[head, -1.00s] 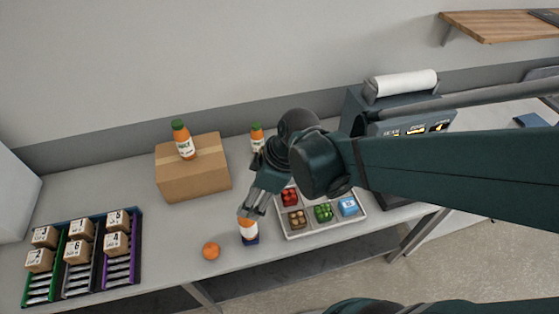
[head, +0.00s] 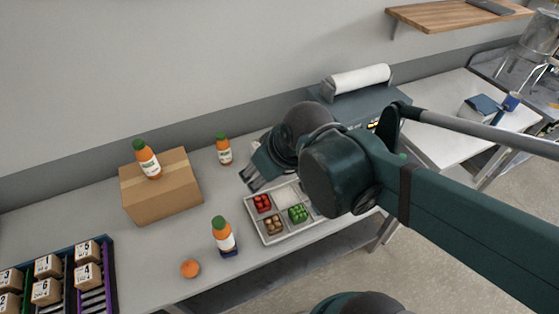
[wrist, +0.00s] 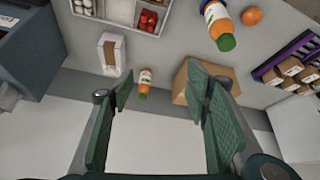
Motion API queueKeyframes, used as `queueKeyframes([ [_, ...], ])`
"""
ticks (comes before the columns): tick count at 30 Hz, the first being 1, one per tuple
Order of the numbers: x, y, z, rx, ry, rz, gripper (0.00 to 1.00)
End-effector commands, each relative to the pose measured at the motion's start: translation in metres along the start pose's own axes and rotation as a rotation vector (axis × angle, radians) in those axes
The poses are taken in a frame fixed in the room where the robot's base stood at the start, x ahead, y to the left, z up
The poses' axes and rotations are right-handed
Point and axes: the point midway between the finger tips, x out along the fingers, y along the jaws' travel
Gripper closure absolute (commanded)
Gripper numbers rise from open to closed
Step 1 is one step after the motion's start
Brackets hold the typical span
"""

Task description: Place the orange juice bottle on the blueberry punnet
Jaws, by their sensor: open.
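An orange juice bottle (head: 225,237) with a green cap stands upright near the table's front edge. A dark blue block (head: 230,253), which looks like the blueberry punnet, is directly under it; its contents are hidden. The bottle also shows in the wrist view (wrist: 217,18). My gripper (head: 250,178) is open and empty, up and to the right of this bottle and apart from it. In the wrist view its fingers (wrist: 160,88) are spread with nothing between them. Two similar bottles stand elsewhere, one on a cardboard box (head: 148,160), one on the table (head: 223,149).
A white tray (head: 270,241) of red, brown and green punnets lies below my gripper. The cardboard box (head: 170,198) stands at the back left. An orange (head: 190,268) lies left of the front bottle. A crate of numbered boxes (head: 103,262) is at the lower left.

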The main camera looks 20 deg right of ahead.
Motion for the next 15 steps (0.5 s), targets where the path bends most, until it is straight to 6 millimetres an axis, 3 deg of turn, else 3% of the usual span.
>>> queueKeyframes([
  [6,-0.025,0.023,0.003,0.158,0.06,0.074,0.52],
  [15,-0.041,0.038,0.004,0.259,0.103,0.116,0.52],
])
